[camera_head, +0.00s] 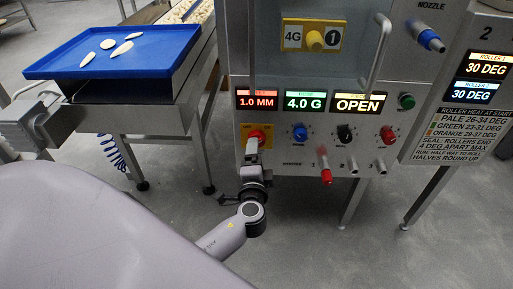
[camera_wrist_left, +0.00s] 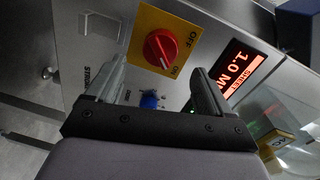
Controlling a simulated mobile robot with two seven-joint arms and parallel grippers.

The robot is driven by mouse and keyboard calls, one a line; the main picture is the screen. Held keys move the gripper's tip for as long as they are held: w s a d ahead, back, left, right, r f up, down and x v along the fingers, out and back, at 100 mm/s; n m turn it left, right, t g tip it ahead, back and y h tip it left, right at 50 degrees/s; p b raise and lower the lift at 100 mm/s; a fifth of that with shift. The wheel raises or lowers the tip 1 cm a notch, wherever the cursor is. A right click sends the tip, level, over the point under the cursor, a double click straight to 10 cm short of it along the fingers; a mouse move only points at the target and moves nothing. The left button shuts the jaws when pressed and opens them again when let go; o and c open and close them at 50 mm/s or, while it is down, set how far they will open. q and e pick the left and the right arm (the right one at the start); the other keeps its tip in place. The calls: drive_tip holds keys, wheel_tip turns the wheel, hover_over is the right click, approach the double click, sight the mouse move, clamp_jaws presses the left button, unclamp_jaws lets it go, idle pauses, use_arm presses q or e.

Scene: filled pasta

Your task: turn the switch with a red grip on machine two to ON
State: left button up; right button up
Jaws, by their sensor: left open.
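The switch with a red grip (camera_head: 257,134) sits on a yellow plate at the lower left of the central machine's front panel. In the left wrist view, the red grip (camera_wrist_left: 159,48) shows on its yellow plate (camera_wrist_left: 140,40), which is marked OFF and ON. I cannot tell for sure which mark the grip points at. My left gripper (camera_head: 253,148) is right at the switch in the head view, partly covering the plate. In the wrist view my left gripper (camera_wrist_left: 157,82) is open, with the red grip ahead between its fingertips, seemingly not clamped. My right gripper is not in view.
Blue (camera_head: 299,132), black (camera_head: 344,134) and red (camera_head: 387,135) knobs line the panel. A red-tipped lever (camera_head: 325,172) juts out below. A vertical handle (camera_head: 377,55) sticks out above. A panel marked 2 (camera_head: 485,32) stands at right, a blue tray (camera_head: 62,62) at left.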

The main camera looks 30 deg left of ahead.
use_arm(q)
drive_tip(key=shift+s+d, duration=0.4)
drive_tip(key=shift+s, duration=0.2)
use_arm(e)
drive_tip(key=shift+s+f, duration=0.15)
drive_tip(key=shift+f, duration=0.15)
